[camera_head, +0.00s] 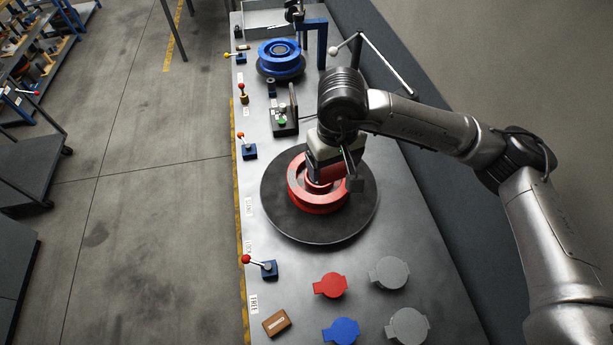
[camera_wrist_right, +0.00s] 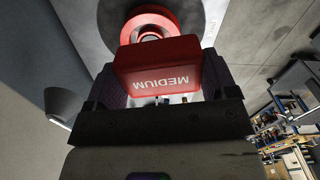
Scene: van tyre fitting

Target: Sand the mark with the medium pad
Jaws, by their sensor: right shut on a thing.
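My right gripper (camera_head: 334,180) is shut on the medium pad (camera_wrist_right: 158,65), a red block lettered MEDIUM that fills the middle of the wrist view. The gripper points down over the red wheel (camera_head: 312,203), which lies flat on a round black turntable (camera_head: 285,224). The red wheel also shows behind the pad in the wrist view (camera_wrist_right: 145,25). I cannot tell whether the pad touches the wheel. I cannot make out the mark; the gripper and pad cover part of the wheel. My left gripper is not in view.
A blue wheel (camera_head: 279,56) sits at the bench's far end. Levers (camera_head: 264,269) line the left edge. Red (camera_head: 330,285), blue (camera_head: 341,331) and grey (camera_head: 389,273) tabbed discs and a brown block (camera_head: 277,323) lie in front. A control box (camera_head: 284,121) stands beyond the turntable.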

